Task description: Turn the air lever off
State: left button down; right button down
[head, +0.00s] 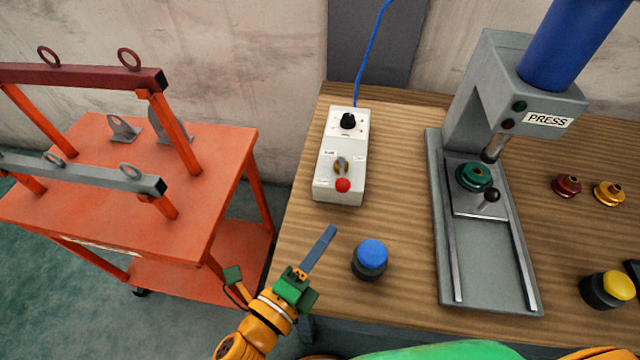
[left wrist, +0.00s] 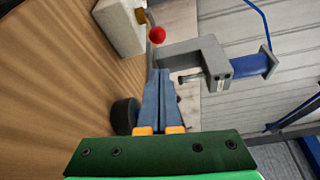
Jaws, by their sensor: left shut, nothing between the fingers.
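A blue-topped button (head: 371,256) stands just right of my left gripper. The grey press (head: 440,240) is farther right, with red and gold parts and a yellow-topped button (head: 619,284) beyond. An orange cart (head: 110,190) is at left. Bare tabletop lies between box and press.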

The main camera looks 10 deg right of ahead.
aim_at(342, 173)
pick_arm(q)
jog(key=x, duration=1)
jog(key=shift+w+f+p, duration=0.2)
jog(key=shift+w+p, duration=0.05)
jog(key=shift+p, duration=0.1)
jog(key=shift+s, duration=0.1)
jog(key=shift+a+r, duration=0.1)
jog(key=shift+a, duration=0.05)
